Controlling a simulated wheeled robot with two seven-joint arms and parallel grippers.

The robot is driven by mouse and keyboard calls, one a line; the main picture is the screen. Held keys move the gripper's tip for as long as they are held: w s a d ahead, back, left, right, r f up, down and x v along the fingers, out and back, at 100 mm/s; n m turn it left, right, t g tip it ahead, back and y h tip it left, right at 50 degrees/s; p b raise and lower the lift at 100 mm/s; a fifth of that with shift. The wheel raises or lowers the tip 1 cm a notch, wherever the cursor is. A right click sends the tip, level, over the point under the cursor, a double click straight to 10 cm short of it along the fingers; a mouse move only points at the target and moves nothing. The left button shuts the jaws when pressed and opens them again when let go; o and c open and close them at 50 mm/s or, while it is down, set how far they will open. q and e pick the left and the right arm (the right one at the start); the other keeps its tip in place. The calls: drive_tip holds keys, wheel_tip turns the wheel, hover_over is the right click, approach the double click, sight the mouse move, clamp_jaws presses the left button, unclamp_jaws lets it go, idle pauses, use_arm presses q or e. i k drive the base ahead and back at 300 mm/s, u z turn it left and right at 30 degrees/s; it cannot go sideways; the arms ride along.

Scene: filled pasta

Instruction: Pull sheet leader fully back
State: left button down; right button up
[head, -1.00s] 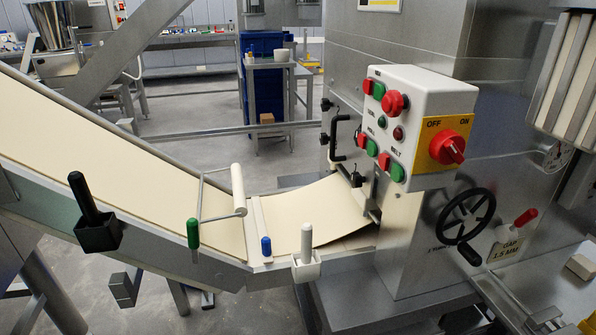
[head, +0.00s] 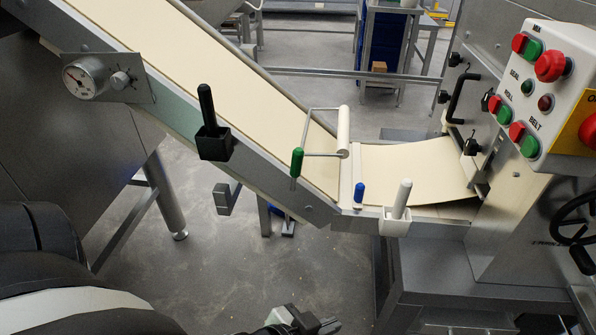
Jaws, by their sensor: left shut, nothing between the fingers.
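A pale dough sheet (head: 200,85) lies along the sloping conveyor. Beyond a white crossbar (head: 345,190) with a blue handle (head: 359,192), a pale sheet section (head: 415,168) curves toward the machine on the right. I cannot tell which part is called the leader. A white roller on a wire frame (head: 343,132), with a green handle (head: 296,162), sits over the sheet just left of the crossbar. My left gripper (head: 308,321) is low at the bottom edge, shut and empty, well below and apart from the conveyor. My right gripper is out of view.
A gauge (head: 84,76) is at upper left. A control box (head: 540,95) and black handwheel (head: 575,220) are at right. Open floor (head: 240,270) lies below the conveyor.

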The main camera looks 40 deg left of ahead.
sight(359, 187)
drive_tip(key=k, duration=0.35)
drive_tip(key=z, duration=0.25)
drive_tip(key=i, duration=1.2)
drive_tip(key=u, duration=0.8)
